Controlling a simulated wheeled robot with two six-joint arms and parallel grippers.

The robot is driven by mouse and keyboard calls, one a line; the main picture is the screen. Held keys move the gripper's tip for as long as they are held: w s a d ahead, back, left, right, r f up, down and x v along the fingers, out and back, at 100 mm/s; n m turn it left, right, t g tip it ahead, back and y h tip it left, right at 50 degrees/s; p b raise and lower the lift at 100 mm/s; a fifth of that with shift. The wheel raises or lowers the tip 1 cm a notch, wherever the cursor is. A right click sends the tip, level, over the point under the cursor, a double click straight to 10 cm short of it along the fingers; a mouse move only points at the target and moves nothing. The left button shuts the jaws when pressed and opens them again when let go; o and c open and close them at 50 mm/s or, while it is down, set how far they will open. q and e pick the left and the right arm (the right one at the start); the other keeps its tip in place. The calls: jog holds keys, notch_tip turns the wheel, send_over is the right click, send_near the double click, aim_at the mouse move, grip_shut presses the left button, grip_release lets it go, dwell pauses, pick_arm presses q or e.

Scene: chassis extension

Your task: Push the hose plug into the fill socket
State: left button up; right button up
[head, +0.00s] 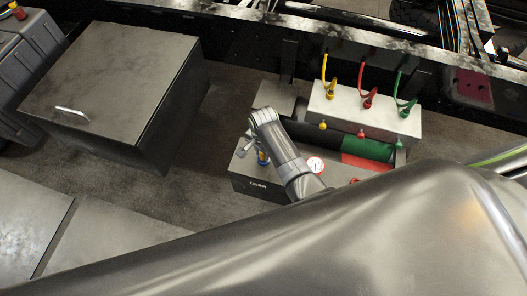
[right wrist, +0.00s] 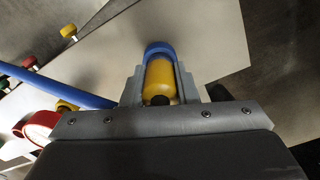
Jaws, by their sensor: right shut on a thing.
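My right gripper (head: 260,150) is above the left part of a low grey box (head: 283,178). In the right wrist view my right gripper (right wrist: 160,70) is shut on a yellow plug (right wrist: 159,80). A blue ring (right wrist: 158,47) shows at the plug's far end. A blue hose (right wrist: 60,85) runs in from the left and passes behind the left finger. In the head view a small blue and yellow bit of the plug (head: 262,158) shows under the gripper. I cannot make out the fill socket or whether the plug touches it. My left gripper is not in view.
A white block (head: 350,108) with yellow, red and green hoses stands behind the grey box. A gauge (head: 315,165) sits on the box, right of the gripper. A large dark chest (head: 120,85) stands left, with floor between. My own arm covers the front.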

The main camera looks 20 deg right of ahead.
jog(key=shift+p, duration=0.35)
jog(key=shift+f+b, duration=0.4)
jog(key=shift+f, duration=0.1)
dwell(0.7)
jog(key=o, duration=1)
jog(key=shift+r, duration=0.1)
notch_tip(320, 180, up, 10)
jog(key=p, duration=0.8)
jog(key=shift+f+p, duration=0.25)
jog(key=shift+p, duration=0.1)
notch_tip(320, 180, up, 8)
jog(key=shift+f+b, duration=0.15)
jog(key=shift+b, duration=0.2)
